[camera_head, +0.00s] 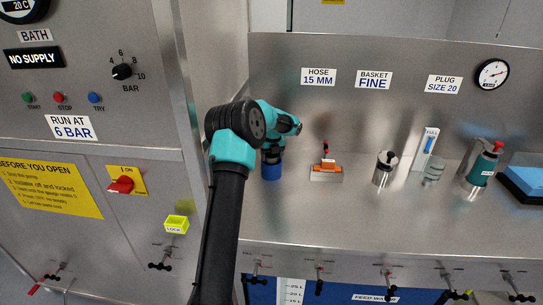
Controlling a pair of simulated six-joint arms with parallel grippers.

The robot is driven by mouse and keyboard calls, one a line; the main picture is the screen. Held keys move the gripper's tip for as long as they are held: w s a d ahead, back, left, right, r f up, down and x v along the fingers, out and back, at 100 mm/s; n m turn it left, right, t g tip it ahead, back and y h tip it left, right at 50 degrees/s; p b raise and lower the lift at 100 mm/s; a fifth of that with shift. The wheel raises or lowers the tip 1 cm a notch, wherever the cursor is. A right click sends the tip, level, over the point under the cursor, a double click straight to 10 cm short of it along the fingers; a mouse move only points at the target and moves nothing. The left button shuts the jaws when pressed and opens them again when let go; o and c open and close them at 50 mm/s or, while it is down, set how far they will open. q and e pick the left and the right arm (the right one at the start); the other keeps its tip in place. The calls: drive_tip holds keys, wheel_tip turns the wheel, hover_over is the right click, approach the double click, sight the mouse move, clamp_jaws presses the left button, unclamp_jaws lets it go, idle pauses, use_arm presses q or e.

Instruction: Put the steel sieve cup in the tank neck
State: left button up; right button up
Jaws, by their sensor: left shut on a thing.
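My left gripper (272,152) points down under the teal wrist at the bench's left end, and the wrist hides much of it. It is shut, with a blue cylinder (271,171) directly below, which seems to be what it holds. A steel cup-like cylinder with a dark knob (384,170) stands on the bench below the BASKET FINE label; it may be the sieve cup. I cannot make out the sieve holes. No tank neck can be clearly identified. My right gripper is out of view.
On the steel bench (350,220) stand an orange-topped block (326,171), a ribbed clear or steel piece (433,173), a green-and-steel cylinder (481,166) and a blue-black block (522,184). Valve handles line the front below. A control panel (90,95) fills the left. The bench's front middle is clear.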

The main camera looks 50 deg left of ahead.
use_arm(q)
drive_tip(key=shift+f, duration=0.25)
drive_tip(key=shift+s+f, duration=0.1)
drive_tip(key=shift+f, duration=0.35)
drive_tip(key=o, duration=0.9)
drive_tip(key=shift+d+f, duration=0.1)
drive_tip(key=shift+d, duration=0.05)
drive_tip(key=shift+o, duration=0.2)
drive_tip(key=shift+r, duration=0.5)
wheel_tip(320, 180, up, 13)
drive_tip(key=d, duration=0.1)
drive_tip(key=shift+s+d+f, duration=0.15)
drive_tip(key=shift+s, duration=0.15)
